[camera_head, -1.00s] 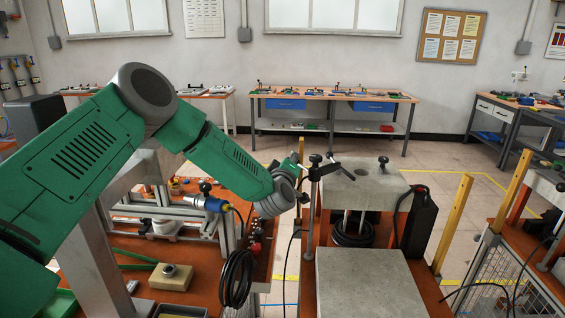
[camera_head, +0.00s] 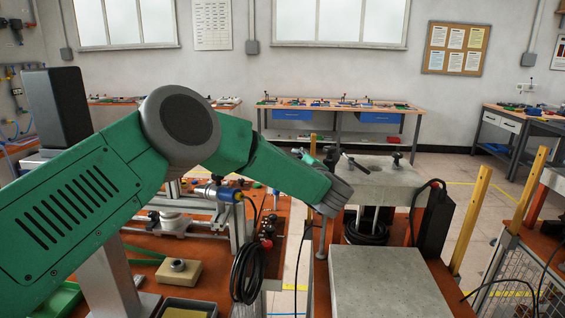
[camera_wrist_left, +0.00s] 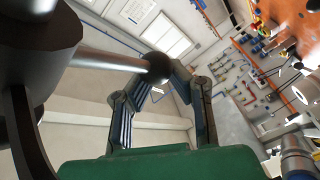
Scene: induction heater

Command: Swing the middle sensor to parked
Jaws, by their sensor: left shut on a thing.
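My left arm reaches across the head view to the grey test block (camera_head: 380,180), with its wrist (camera_head: 335,195) at the block's near left side. The fingers are mostly hidden behind the wrist there. In the left wrist view, my left gripper (camera_wrist_left: 164,75) is shut around the dark ball knob (camera_wrist_left: 157,66) at the end of a metal rod (camera_wrist_left: 110,56). The rod runs from a large dark clamp body (camera_wrist_left: 35,50). A black clamp with a silver rod (camera_head: 355,164) shows just beyond the wrist. Which sensor this is, I cannot tell. My right gripper is not in view.
A second grey slab (camera_head: 390,285) lies in front of the block. A coiled black cable (camera_head: 248,272) hangs left of it. Yellow posts (camera_head: 470,220) stand at right. The left bench holds a fixture and small parts. A workbench (camera_head: 340,105) stands at the back wall.

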